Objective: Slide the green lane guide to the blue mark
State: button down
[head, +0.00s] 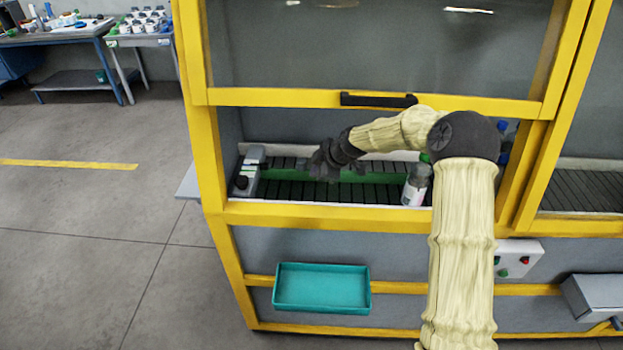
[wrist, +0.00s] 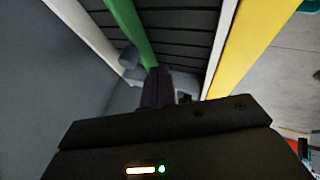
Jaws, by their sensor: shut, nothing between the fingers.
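The green lane guide (head: 377,173) runs lengthwise over the dark slatted conveyor inside the yellow-framed machine. It also shows in the wrist view as a green strip (wrist: 128,25). My gripper (head: 322,168) reaches in through the opening and is at the guide, left of the middle of the opening. In the wrist view the dark fingers (wrist: 158,88) are closed together, empty, at the lower end of the visible green strip. I cannot tell whether they touch it. I cannot make out the blue mark in either view.
A grey device (head: 247,172) sits at the conveyor's left end. The yellow frame (head: 330,215) and the raised window with its black handle (head: 378,100) bound the opening. A teal tray (head: 322,289) hangs below.

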jog(key=b+v, duration=0.1)
jog(key=v, duration=0.3)
jog(key=shift+s+r, duration=0.25)
jog(key=shift+s, duration=0.05)
jog(key=shift+a, duration=0.15)
jog(key=s+d+m+h, duration=0.2)
jog(key=s+d+m, duration=0.3)
jog(key=s, duration=0.5)
jog(key=s+d+m+g+h, duration=0.1)
jog(key=s+d+m, duration=0.4)
jog(key=s, duration=0.6)
jog(key=s+d+m+g+h, duration=0.1)
jog(key=s+d+m+h, duration=0.1)
jog(key=s+d+m, duration=0.3)
jog(key=s+m, duration=0.3)
jog(key=s, duration=0.3)
jog(key=shift+s+r+m+h, duration=0.15)
jog(key=shift+s+m+h, duration=0.1)
jog(key=shift+m+h, duration=0.05)
jog(key=c, duration=2.2)
grip_release()
jog(key=shift+d, duration=0.1)
